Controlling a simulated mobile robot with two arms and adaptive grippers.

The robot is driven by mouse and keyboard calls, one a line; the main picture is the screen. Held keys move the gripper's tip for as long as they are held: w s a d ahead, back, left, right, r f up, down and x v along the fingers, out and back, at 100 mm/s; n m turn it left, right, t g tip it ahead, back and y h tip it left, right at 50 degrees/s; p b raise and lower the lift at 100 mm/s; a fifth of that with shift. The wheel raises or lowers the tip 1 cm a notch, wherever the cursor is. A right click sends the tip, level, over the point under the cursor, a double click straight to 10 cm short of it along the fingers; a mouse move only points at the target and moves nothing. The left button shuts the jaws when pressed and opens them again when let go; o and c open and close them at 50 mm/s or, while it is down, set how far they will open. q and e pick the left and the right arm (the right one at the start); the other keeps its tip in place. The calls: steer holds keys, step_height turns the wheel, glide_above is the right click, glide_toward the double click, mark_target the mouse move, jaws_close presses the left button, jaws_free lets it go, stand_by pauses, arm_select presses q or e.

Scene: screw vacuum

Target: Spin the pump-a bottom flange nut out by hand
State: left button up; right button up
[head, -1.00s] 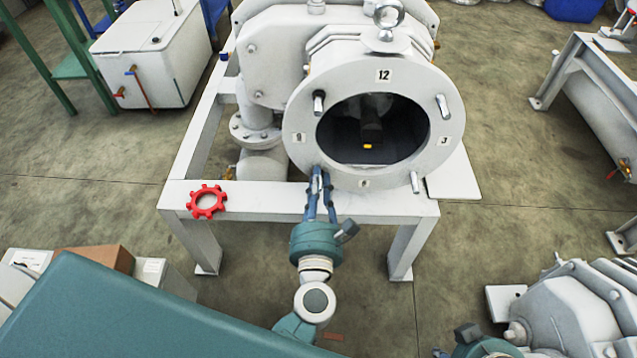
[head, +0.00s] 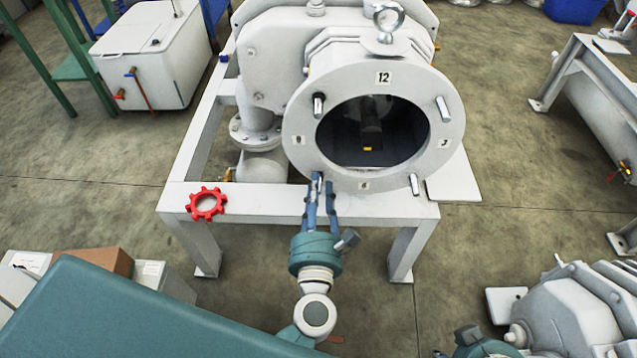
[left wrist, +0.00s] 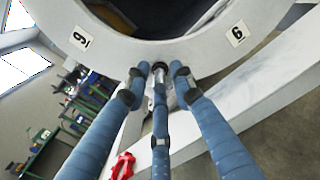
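The pump's round white flange (head: 300,112) carries dial labels 12, 3, 6 and 9 and several metal studs. My left gripper (head: 322,182) points up at the flange's lower-left stud (head: 317,181), between the 9 and 6 labels. Its blue fingers are spread apart. In the left wrist view my left gripper (left wrist: 160,72) has its fingertips around or just in front of that stud, close below the flange rim (left wrist: 110,42). The fingers partly hide the stud, so I cannot tell a nut on it or any contact. My right gripper is not seen.
A red lobed ring (head: 206,203) lies on the white support frame (head: 260,204), left of my gripper. A white box cabinet (head: 150,60) stands at back left. Cardboard boxes (head: 95,260) are at lower left. Another white machine (head: 585,310) is at lower right.

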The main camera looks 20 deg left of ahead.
arm_select(q)
steer(key=v, duration=1)
steer(key=shift+s+r, duration=0.1)
steer(key=shift+s, duration=0.05)
